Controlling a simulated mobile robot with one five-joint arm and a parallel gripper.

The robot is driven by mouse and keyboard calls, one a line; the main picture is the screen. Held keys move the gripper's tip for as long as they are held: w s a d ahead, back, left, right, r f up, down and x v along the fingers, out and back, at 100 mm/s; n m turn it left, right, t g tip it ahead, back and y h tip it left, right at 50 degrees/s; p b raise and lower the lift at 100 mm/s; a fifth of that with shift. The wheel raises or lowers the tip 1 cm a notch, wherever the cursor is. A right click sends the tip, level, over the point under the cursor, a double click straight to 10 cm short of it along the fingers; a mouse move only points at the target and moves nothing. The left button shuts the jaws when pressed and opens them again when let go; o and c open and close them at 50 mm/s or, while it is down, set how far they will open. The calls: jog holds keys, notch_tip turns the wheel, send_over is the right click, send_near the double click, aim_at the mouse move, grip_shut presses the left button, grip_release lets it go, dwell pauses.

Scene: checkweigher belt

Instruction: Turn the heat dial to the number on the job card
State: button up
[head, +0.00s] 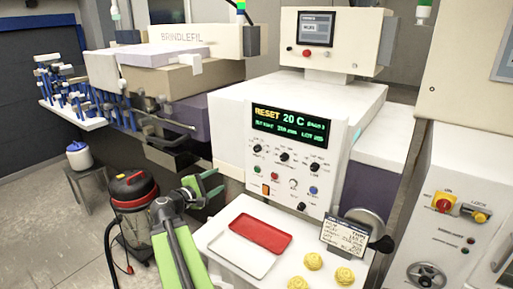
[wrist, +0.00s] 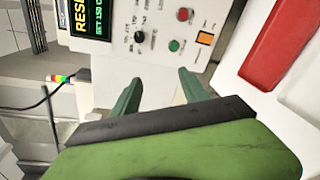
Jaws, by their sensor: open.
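The white control panel (head: 240,158) carries a row of three black knobs, (head: 284,156) being the middle one, and another black knob (head: 301,206) lower down. Their labels are too small to read, so I cannot tell which is the heat dial. The display (head: 290,122) above shows RESET and 20 C, with a blurred smaller line. The job card (head: 344,238) stands at the panel's lower right; its number is not clear. My gripper (head: 214,184) is open and empty, left of the panel. In the wrist view my gripper (wrist: 160,80) points toward a black knob (wrist: 139,37), apart from it.
Red (wrist: 183,14) and green (wrist: 174,45) buttons and an orange switch (wrist: 205,38) sit near the knobs. A vacuum cleaner (head: 132,200) stands at left.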

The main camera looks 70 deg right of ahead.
aim_at(256, 150)
jog(key=shift+n+g+h, duration=0.5)
jog(key=shift+n+h, duration=0.1)
jog(key=shift+h, duration=0.1)
jog(key=s+r+x, duration=0.1)
jog(key=x, duration=0.6)
jog(key=r+x, duration=0.1)
jog(key=x, duration=0.6)
jog(key=s+r+x, duration=0.1)
jog(key=x, duration=0.6)
jog(key=shift+s+r, duration=0.25)
jog(key=shift+s, duration=0.1)
jog(key=shift+a, duration=0.1)
